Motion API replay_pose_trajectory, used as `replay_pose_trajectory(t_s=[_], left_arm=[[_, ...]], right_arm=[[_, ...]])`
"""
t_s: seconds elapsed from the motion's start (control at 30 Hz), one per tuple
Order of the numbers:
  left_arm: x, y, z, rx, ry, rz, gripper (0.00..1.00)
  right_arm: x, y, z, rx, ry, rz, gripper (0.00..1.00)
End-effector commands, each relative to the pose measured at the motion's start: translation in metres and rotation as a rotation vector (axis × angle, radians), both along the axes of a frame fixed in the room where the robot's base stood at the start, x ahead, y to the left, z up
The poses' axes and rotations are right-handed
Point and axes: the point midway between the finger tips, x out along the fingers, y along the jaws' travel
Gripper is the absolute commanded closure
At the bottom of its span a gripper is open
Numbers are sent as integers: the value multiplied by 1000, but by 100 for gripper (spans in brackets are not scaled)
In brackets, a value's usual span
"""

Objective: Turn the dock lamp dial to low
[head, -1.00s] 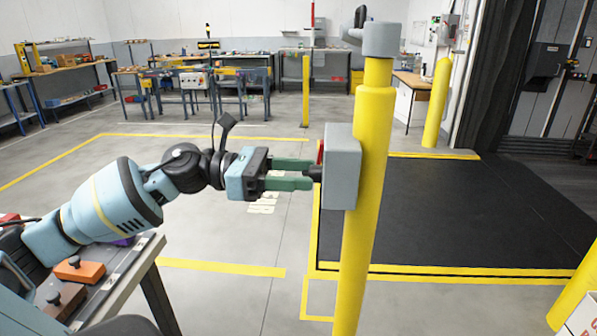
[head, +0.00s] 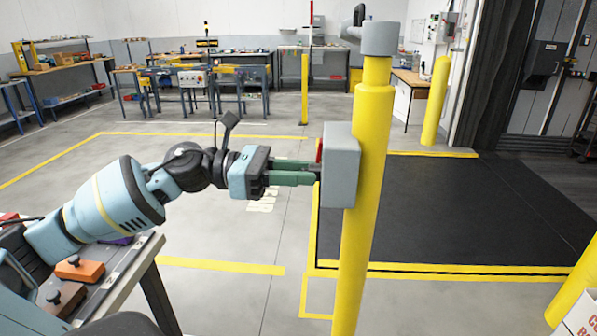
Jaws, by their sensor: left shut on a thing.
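The grey control box (head: 341,166) is fixed to the yellow post (head: 369,200), with its face turned to the left, away from my view. A black dial (head: 317,172) sticks out from that face and shows only in part. A thin red piece (head: 319,149) shows at the edge of the face above it. My left gripper (head: 314,173) reaches in from the left with its green fingers shut on the dial. The dial's setting and markings are hidden. A grey lamp head (head: 359,16) sits on top of the post. My right gripper is not in view.
A bench (head: 125,270) with orange and brown blocks stands at the lower left. A white carton (head: 582,315) and a yellow post (head: 575,290) are at the lower right. Open floor lies left of the box, and a dark dock plate (head: 460,205) behind the post.

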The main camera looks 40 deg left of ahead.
Motion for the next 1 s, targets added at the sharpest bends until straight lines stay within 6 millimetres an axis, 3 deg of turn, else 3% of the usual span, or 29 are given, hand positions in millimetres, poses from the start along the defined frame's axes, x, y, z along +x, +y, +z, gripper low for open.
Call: replay_pose_trajectory(t_s=[0.37,1.0], left_arm=[[-1,0,3,-88,142,-1,97],[-2,-1,5,-401,649,-2,97]], right_arm=[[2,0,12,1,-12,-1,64],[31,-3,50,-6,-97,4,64]])
